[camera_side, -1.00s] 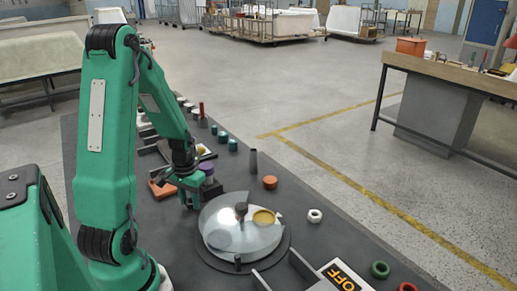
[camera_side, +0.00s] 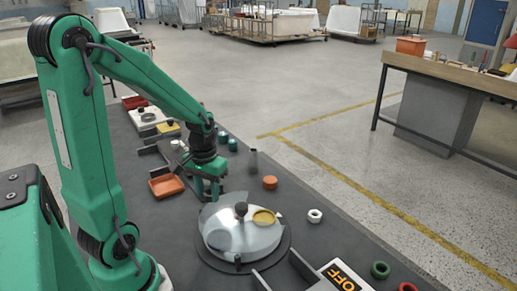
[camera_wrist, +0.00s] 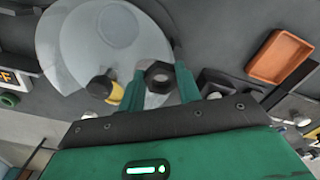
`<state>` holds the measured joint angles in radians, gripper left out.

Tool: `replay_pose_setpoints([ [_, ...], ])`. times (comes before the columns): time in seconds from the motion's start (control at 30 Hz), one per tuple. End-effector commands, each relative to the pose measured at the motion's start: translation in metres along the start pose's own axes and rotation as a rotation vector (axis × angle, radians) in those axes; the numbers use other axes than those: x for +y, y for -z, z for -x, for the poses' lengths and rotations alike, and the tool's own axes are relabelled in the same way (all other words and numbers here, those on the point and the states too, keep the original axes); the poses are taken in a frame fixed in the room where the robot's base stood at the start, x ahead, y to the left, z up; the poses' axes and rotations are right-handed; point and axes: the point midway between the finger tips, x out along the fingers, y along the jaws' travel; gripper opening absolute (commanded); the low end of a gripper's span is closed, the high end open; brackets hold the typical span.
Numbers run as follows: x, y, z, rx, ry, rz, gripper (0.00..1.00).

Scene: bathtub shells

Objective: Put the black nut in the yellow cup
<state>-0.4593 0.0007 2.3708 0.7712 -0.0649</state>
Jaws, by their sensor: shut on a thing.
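My gripper (camera_wrist: 160,90) is shut on the black nut (camera_wrist: 159,73), which shows between its fingertips in the wrist view. In the side view my gripper (camera_side: 209,197) is at the far-left edge of a round turntable with a clear cover (camera_side: 225,226), and the nut cannot be made out there. The yellow cup (camera_side: 264,217) is at the right side of the turntable, apart from my gripper. A sliver of yellow (camera_wrist: 116,94) shows in the wrist view beside the black knob (camera_wrist: 99,87), partly hidden. The knob (camera_side: 241,209) stands upright on the cover.
An orange tray (camera_side: 166,186) lies left of my gripper. A white nut (camera_side: 314,215), an orange cylinder (camera_side: 270,182) and a dark upright post (camera_side: 253,161) stand right of or beyond the turntable. An OFF sign (camera_side: 344,277) and a green ring (camera_side: 380,269) are at the front right.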

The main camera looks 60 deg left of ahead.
Motion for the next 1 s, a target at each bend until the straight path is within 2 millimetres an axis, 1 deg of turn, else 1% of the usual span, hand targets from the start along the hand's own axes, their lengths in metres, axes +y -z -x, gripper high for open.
replay_pose_setpoints([
  [0.1, 0.008, -0.002, 0.005, 0.003, 0.000, -0.002, 0.08],
  [0.23, 0.013, -0.004, 0.008, 0.001, 0.000, 0.000, 0.08],
  [0.87, 0.014, -0.004, 0.009, 0.001, 0.000, 0.000, 0.08],
  [1.0, 0.017, -0.001, 0.011, 0.002, 0.000, -0.011, 0.08],
])
